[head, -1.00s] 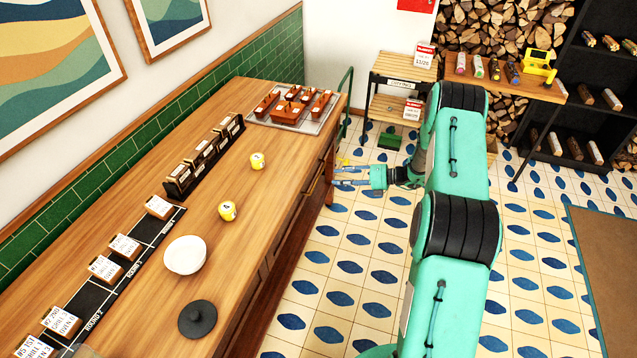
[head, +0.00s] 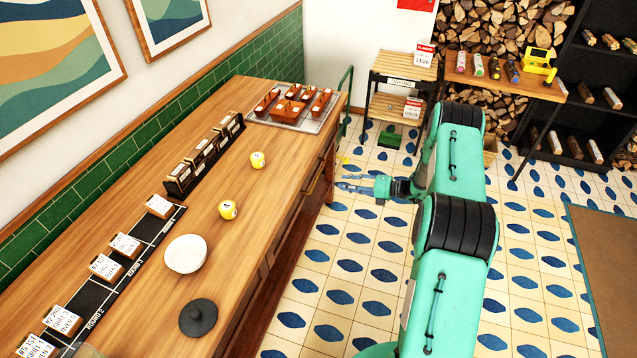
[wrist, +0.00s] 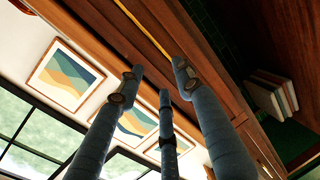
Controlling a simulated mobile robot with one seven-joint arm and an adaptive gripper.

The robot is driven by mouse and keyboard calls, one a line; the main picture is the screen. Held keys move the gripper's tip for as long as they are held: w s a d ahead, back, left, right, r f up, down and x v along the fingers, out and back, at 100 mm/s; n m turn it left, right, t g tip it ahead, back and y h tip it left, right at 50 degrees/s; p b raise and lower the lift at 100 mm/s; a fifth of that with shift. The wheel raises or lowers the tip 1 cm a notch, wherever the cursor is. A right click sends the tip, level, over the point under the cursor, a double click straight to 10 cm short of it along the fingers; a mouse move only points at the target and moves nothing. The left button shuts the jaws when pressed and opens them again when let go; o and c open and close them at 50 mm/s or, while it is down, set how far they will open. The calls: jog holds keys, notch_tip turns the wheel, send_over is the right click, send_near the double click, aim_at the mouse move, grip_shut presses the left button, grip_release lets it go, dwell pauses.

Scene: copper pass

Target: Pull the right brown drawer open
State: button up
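The long wooden counter (head: 150,285) has brown drawers along its front, seen very steeply in the head view. Brown wood (wrist: 215,60) and a thin yellow bar (wrist: 145,30) lie beyond the fingertips; I cannot tell whether the bar is a handle.
On the counter are a white bowl (head: 186,254), a black lid (head: 198,318), two yellow balls (head: 228,209) and a tray (head: 322,125) of brown containers. A slatted shelf stand (head: 402,66) is beyond. The tiled floor (head: 350,265) beside the counter is clear.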

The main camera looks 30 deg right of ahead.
aim_at(316, 181)
jog(key=b+x, duration=0.2)
jog(key=x, duration=1.1)
jog(key=shift+f, duration=0.15)
grip_shut()
